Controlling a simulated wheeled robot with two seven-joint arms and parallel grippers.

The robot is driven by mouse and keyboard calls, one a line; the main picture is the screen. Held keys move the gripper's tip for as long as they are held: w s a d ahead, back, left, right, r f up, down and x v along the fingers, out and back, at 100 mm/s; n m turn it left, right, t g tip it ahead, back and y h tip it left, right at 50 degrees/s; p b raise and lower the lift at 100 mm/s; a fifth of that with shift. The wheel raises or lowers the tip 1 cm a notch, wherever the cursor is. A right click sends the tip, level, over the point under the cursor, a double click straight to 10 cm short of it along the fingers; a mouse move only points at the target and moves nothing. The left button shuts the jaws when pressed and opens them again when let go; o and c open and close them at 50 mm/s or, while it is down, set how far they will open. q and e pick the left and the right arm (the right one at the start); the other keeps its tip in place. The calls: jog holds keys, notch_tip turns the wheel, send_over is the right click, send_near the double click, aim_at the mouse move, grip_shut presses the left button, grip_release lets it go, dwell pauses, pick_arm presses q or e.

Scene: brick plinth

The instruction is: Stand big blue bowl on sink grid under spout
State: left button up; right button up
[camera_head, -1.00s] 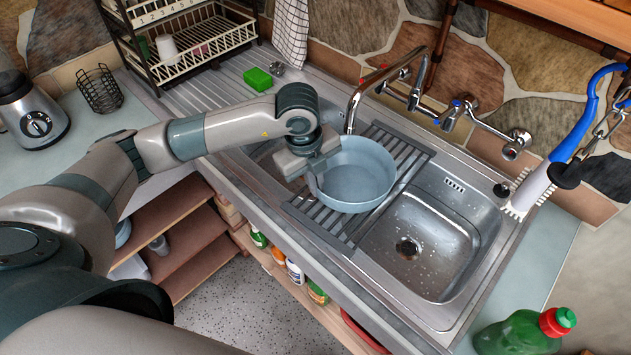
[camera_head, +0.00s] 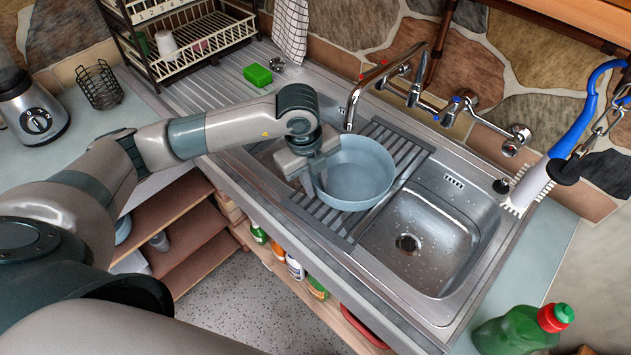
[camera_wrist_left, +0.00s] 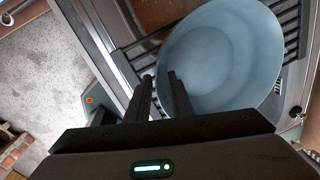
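The big blue bowl (camera_head: 358,172) stands upright on the dark slatted sink grid (camera_head: 325,222). In the wrist view the bowl (camera_wrist_left: 222,55) and some grid slats (camera_wrist_left: 139,50) also show. The spout (camera_head: 352,106) comes down at the bowl's far rim in the head view; whether its tip is over the bowl is hard to tell. My left gripper (camera_head: 314,186) is at the bowl's left rim, its fingers parted on either side of the wall. In the wrist view a gap shows between its fingertips (camera_wrist_left: 161,78). My right gripper is out of view.
The empty sink basin (camera_head: 440,225) lies right of the grid. A green sponge (camera_head: 257,75) lies on the drainboard, near a dish rack (camera_head: 190,45). A blue-handled brush (camera_head: 575,130) hangs at the right.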

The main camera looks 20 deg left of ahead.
pick_arm(q)
jog(key=shift+r+b, duration=0.35)
jog(key=shift+r, duration=0.2)
notch_tip(320, 180, up, 11)
jog(key=s+a+b, duration=0.1)
jog(key=b, duration=0.2)
jog(key=shift+s+b, duration=0.25)
jog(key=shift+b, duration=0.15)
dwell(0.8)
